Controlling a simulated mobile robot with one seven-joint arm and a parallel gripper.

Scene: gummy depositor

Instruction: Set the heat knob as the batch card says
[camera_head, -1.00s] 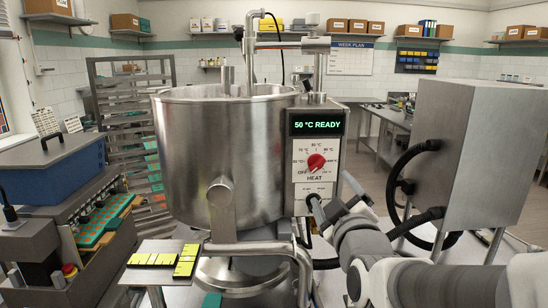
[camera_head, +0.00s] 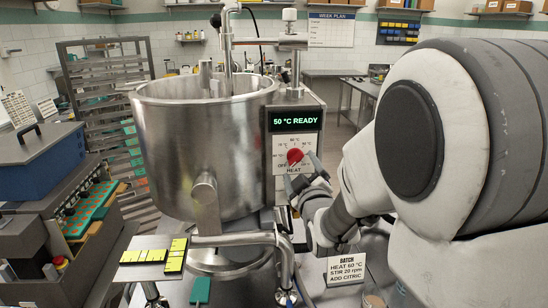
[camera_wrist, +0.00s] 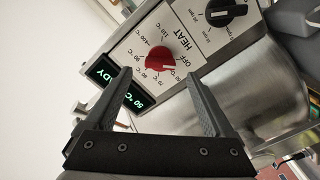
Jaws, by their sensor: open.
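The red heat knob (camera_head: 294,156) is on the front panel of the steel kettle, under a green display (camera_head: 297,120) reading 50 °C READY. The batch card (camera_head: 344,270) reads HEAT 60 °C, STIR 20 rpm, ADD CITRIC. My gripper (camera_head: 305,174) is at the panel, just below and right of the knob in the head view. In the wrist view my gripper (camera_wrist: 158,72) is open, its fingers framing the red knob (camera_wrist: 160,60); I cannot tell whether they touch it.
A black knob (camera_wrist: 227,12) with an rpm scale sits beside the heat dial. My arm fills the right side.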

